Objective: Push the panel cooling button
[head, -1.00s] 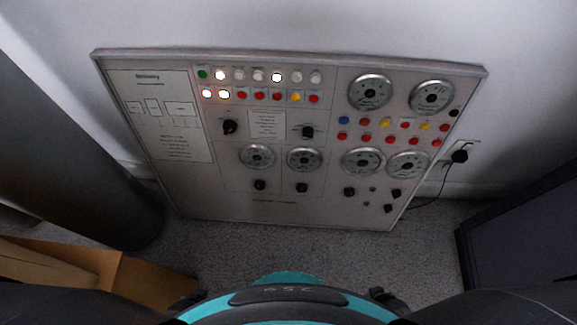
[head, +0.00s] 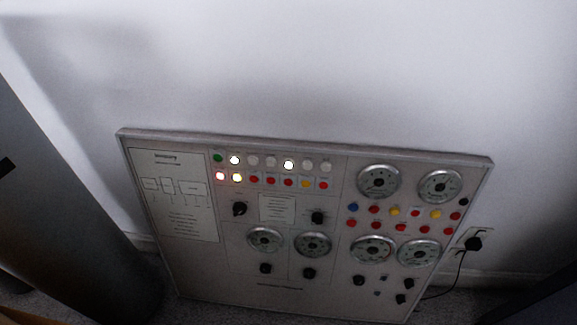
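A grey control panel (head: 200,262) leans against the wall in the lower half of the head view. Near its upper left are two rows of small buttons and lamps, with a green one (head: 218,158) at the left end. Several lamps are lit, white ones (head: 288,165) above and a reddish one (head: 220,176) below. A blue button (head: 353,207) leads another two-row group of red and yellow buttons at the right. No label says which one is the cooling button; the print is too small to read. Neither gripper is in view.
Round dials (head: 379,182) and black knobs (head: 240,208) also sit on the panel. A black plug (head: 473,243) with a cord is in the wall at the right. A dark grey column (head: 60,190) stands at the left. A dark object (head: 540,303) is at the lower right.

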